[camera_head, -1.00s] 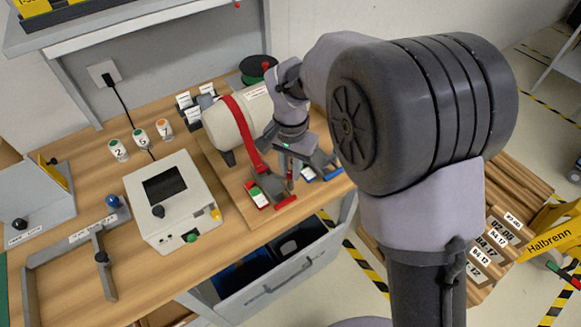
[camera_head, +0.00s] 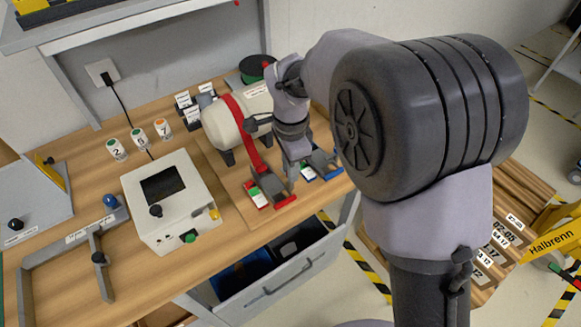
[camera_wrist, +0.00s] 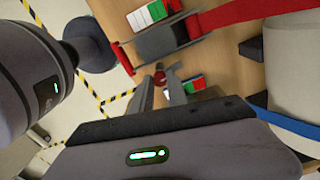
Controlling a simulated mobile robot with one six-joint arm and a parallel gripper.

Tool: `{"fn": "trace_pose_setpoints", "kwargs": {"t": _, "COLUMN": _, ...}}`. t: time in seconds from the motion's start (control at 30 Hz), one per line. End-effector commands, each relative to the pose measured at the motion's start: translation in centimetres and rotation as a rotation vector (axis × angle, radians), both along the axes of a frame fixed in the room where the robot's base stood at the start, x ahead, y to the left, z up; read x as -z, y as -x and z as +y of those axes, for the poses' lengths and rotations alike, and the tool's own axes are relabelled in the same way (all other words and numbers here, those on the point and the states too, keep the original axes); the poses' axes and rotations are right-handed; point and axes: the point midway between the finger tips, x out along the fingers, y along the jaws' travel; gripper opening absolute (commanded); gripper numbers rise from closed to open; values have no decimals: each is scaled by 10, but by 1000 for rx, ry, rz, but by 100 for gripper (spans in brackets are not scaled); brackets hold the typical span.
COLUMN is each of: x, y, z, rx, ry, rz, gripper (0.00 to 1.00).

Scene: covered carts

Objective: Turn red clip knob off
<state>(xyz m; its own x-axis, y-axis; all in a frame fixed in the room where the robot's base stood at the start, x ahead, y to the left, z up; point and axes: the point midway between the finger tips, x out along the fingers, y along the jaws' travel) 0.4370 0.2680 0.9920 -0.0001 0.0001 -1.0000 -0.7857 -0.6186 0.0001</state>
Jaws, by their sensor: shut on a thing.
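A red strap (camera_head: 241,122) runs over the pale cylinder (camera_head: 220,126) and down to the red clip (camera_head: 284,201), which has a green-and-white label beside it. In the wrist view the red clip (camera_wrist: 187,27) is at the top, just beyond my fingers. My gripper (camera_wrist: 159,90) points down between the red clip and the blue clip (camera_head: 308,178). It is shut on a small red knob (camera_wrist: 160,77), seen between the fingertips. In the head view my wrist hides the knob and most of the fingers.
A white control box (camera_head: 170,205) with knobs stands left of the wooden board. A dark reel (camera_head: 254,68) lies behind the cylinder. An open drawer (camera_head: 285,275) sticks out below the front edge. A blue strap (camera_wrist: 290,124) passes close to my gripper.

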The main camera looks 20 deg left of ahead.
Motion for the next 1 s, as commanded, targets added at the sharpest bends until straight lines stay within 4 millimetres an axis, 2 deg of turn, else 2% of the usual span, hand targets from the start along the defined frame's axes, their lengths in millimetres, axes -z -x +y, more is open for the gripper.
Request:
{"fn": "trace_pose_setpoints", "kwargs": {"t": 0.6, "x": -1, "y": -1, "z": 0, "rx": 34, "ry": 0, "rz": -2, "gripper": 0}}
{"fn": "trace_pose_setpoints", "kwargs": {"t": 0.63, "x": -1, "y": -1, "z": 0, "rx": 34, "ry": 0, "rz": -2, "gripper": 25}}
{"fn": "trace_pose_setpoints", "kwargs": {"t": 0.7, "x": -1, "y": -1, "z": 0, "rx": 34, "ry": 0, "rz": -2, "gripper": 39}}
{"fn": "trace_pose_setpoints", "kwargs": {"t": 1.0, "x": -1, "y": 0, "z": 0, "rx": 34, "ry": -1, "rz": -1, "gripper": 41}}
